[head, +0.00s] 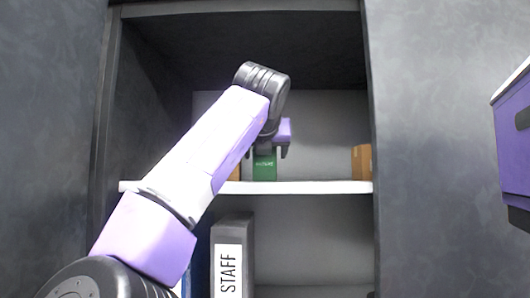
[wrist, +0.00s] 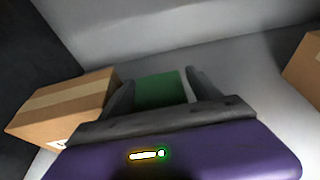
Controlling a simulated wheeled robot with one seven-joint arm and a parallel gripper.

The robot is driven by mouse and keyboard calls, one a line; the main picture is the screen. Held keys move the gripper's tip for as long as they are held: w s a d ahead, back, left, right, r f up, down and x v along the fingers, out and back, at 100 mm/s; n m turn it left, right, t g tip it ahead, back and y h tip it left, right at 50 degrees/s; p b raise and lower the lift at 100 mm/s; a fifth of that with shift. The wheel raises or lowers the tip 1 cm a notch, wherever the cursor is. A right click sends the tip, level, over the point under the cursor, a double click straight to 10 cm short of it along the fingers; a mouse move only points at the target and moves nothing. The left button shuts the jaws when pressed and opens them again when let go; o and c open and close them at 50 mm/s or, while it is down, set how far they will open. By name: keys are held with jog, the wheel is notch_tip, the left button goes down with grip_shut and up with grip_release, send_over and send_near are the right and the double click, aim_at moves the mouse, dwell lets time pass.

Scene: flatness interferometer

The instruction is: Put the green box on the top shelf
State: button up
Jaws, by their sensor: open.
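The green box (head: 265,172) stands upright on the white upper shelf (head: 320,187) in the head view. My gripper (head: 266,152) is at the box's upper part, and my wrist partly hides the box's top. In the wrist view the green box (wrist: 160,90) lies between the two fingers of my gripper (wrist: 160,88). The fingers are open, one on each side of the box, and I see no grip on it. The lower part of the box is hidden by the gripper body in the wrist view.
A brown cardboard box (wrist: 65,105) is close to the left finger. Another cardboard box (head: 362,162) stands at the shelf's right end, with bare shelf between. A binder marked STAFF (head: 230,262) stands below. Dark cabinet walls bound both sides.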

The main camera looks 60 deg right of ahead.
jog(key=shift+r, duration=0.2)
jog(key=b+v, duration=0.3)
jog(key=v, duration=0.9)
jog(key=shift+b, duration=0.3)
jog(key=shift+w, duration=0.1)
